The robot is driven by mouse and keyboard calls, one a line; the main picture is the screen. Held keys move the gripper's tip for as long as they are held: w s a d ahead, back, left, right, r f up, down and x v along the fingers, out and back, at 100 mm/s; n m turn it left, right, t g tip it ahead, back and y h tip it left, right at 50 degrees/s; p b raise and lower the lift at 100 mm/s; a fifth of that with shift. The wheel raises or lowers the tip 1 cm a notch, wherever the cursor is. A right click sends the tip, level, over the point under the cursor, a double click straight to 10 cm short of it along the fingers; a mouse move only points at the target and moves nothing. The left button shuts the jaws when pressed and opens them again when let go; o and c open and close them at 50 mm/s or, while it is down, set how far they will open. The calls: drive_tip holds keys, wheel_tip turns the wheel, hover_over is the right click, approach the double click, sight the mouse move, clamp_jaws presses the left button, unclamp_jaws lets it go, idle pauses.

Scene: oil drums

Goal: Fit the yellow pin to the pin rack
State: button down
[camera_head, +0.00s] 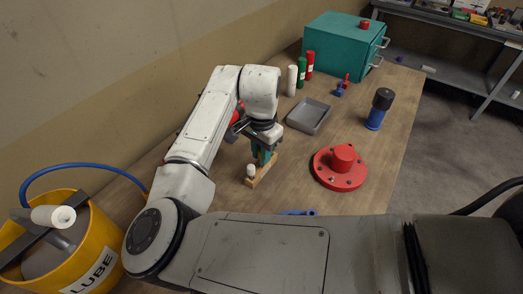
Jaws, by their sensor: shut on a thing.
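The pin rack (265,174) is a small wooden block on the workbench, left of the picture's middle. A white pin (251,170) stands upright at its near left end. My gripper (263,160), with teal fingers, points down over the far part of the rack. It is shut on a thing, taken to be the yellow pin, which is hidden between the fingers. I cannot tell whether the pin is in a hole of the rack or above it.
A red flange (341,168) is to the right, and a grey tray (308,116) behind. A blue-and-black cylinder (379,109), white, green and red tubes (301,73) and a teal toolbox (340,45) stand farther back. A yellow lube drum (95,262) is at lower left.

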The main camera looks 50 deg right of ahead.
drive_tip(key=shift+f+b, duration=0.4)
drive_tip(key=shift+f, duration=0.55)
drive_tip(key=c, duration=0.9)
unclamp_jaws()
drive_tip(key=shift+r, duration=0.1)
wheel_tip(320, 180, up, 11)
drive_tip(key=shift+f+b, duration=0.15)
drive_tip(key=shift+b, duration=0.4)
